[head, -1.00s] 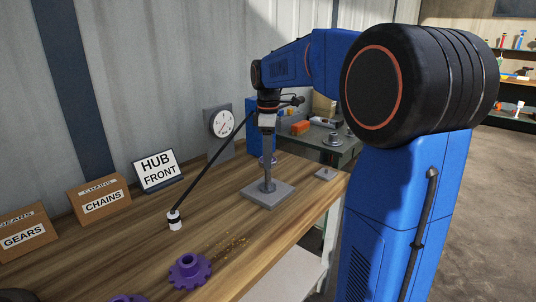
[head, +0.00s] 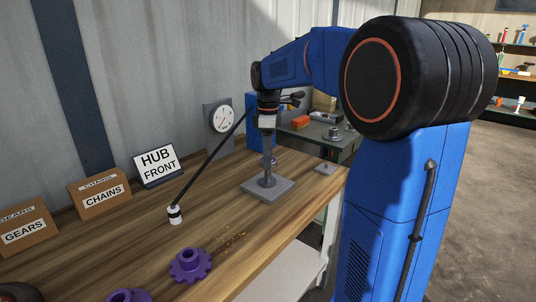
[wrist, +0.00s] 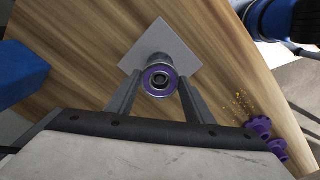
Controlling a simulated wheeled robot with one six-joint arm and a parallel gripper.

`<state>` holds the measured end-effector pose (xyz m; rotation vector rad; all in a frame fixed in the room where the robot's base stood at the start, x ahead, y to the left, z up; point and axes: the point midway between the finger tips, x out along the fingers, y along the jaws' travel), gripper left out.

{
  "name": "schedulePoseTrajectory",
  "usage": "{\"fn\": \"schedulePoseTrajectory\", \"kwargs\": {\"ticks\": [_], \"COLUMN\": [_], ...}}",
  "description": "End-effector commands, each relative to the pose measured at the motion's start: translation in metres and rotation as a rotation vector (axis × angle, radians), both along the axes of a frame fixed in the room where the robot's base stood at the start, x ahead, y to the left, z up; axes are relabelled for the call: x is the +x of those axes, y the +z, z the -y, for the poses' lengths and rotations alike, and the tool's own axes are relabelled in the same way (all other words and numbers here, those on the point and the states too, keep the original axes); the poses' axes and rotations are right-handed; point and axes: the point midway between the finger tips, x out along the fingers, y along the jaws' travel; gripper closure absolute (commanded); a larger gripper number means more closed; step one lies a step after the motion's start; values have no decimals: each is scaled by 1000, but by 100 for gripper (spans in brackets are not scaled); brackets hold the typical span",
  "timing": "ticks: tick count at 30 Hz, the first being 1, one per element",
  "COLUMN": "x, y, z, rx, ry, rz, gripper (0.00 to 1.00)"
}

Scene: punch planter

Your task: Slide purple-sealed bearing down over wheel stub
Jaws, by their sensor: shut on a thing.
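The purple-sealed bearing (wrist: 160,80) shows in the wrist view as a metal ring with a purple face and a dark bore. My gripper (wrist: 158,92) is shut on it, one finger on each side. A grey post, the wheel stub (head: 268,168), stands upright on a square grey plate (head: 286,189), directly below my gripper in the head view. The plate also shows behind the bearing in the wrist view (wrist: 187,46). The bearing is too small to make out in the head view. I cannot tell whether it is around the stub's top or just above it.
Purple gears (head: 190,265) lie near the bench's front left, beside scattered yellow bits (head: 233,240). A black rod with a white foot (head: 175,215) leans left of the stub. A dial gauge (head: 221,118) and a HUB FRONT sign (head: 159,165) stand behind.

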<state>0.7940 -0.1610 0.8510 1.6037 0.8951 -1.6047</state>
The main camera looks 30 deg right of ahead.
Motion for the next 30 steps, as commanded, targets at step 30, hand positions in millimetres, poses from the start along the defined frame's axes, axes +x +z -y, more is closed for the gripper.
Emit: {"fn": "schedulePoseTrajectory", "kwargs": {"ticks": [30], "x": [0], "y": [-20], "z": [0], "rx": [0], "ry": [0], "rz": [0], "gripper": [82]}}
